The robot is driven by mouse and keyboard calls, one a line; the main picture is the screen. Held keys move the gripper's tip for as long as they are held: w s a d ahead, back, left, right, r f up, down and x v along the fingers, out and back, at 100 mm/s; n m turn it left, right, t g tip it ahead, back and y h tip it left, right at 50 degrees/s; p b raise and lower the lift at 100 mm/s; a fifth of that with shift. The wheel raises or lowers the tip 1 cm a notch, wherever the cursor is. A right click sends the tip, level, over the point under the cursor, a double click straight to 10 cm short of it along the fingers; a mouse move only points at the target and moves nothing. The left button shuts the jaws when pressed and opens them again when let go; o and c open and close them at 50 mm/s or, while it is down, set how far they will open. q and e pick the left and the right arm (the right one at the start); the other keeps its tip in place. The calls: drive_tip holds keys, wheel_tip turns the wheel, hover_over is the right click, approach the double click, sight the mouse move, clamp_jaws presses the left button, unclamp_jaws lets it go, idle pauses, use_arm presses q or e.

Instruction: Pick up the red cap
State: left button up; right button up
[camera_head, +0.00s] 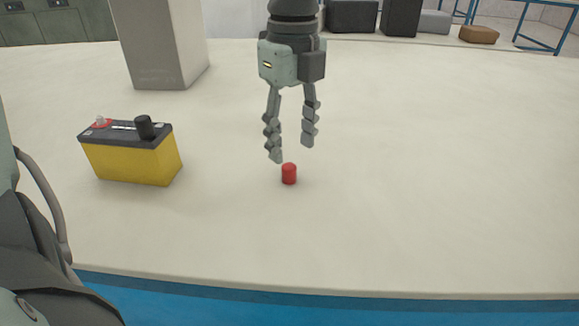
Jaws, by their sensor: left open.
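The cap appears just below the fingertips and is fully visible; I cannot tell the exact height gap. A yellow battery (130,163) with a dark top stands to the left. It has a black cap (145,127) on one terminal and a bare terminal with a red ring (101,123). My right gripper is not in view.
A grey-white pillar (160,45) stands behind the battery. Dark boxes (352,16) and a brown case (479,34) lie at the far back, near a blue frame (545,28). A blue band (300,311) runs along the front edge. The surface right of the cap is clear.

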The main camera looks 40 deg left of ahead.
sight(289, 166)
use_arm(q)
drive_tip(key=f, duration=0.4)
drive_tip(key=shift+s+a+f+p, duration=0.15)
drive_tip(key=shift+s+f+p, duration=0.05)
drive_tip(key=shift+f+p, duration=0.2)
drive_tip(key=shift+f, duration=0.25)
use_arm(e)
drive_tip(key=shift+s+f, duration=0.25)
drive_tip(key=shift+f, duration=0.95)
use_arm(q)
drive_tip(key=shift+c, duration=0.3)
drive_tip(key=c, duration=0.8)
